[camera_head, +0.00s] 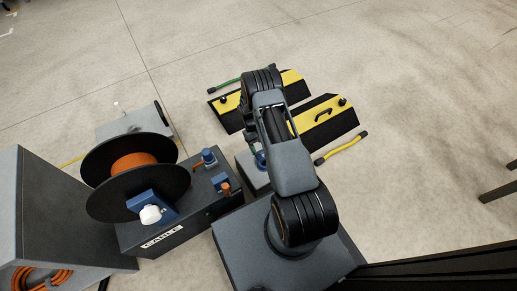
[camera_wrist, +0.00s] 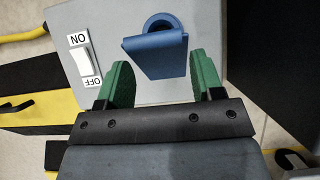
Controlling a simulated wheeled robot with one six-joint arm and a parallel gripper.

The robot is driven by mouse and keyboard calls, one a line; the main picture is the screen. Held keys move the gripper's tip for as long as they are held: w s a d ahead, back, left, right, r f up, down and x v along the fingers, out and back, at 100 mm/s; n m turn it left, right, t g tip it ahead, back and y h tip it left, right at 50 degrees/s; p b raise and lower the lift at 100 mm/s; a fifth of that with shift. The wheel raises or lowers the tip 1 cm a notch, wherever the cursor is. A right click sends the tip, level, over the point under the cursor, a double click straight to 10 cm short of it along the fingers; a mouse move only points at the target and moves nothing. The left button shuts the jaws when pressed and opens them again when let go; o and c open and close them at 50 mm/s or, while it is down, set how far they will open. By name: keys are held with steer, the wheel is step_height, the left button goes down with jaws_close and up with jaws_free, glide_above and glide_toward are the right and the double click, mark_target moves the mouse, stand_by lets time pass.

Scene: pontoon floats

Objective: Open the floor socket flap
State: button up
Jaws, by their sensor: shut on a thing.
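The floor socket flap (camera_wrist: 155,57) is blue with a round eye at its top, on a pale grey box (camera_wrist: 215,20) in the wrist view. My gripper (camera_wrist: 161,66) has green fingers on either side of the flap's lower part and is shut on it. The flap stands at a tilt; how far it is open I cannot tell. A white rocker switch (camera_wrist: 84,61) marked ON and OFF is on the box left of the flap. In the head view the box (camera_head: 250,178) stands in front of my base, with the blue part (camera_head: 261,159) partly hidden by my arm.
A cable reel (camera_head: 122,190) on a dark case stands left of the box. Black-and-yellow ramp pieces (camera_head: 322,122) lie beyond, with a short yellow hose (camera_head: 341,148) on the floor. A grey cabinet (camera_head: 50,215) is at far left. Open floor lies to the right.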

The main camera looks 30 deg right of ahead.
steer(key=shift+w+a+f, duration=0.1)
steer(key=shift+w+a, duration=0.05)
steer(key=shift+w, duration=0.2)
steer(key=shift+c, duration=1.2)
steer(key=o, duration=0.6)
steer(key=shift+s+d, duration=0.2)
steer(key=o, duration=1)
steer(key=shift+c, duration=0.2)
steer(key=p+v, duration=0.3)
steer(key=v, duration=1)
steer(key=shift+r+p, duration=0.4)
steer(key=shift+r, duration=0.05)
steer(key=shift+w+a, duration=0.1)
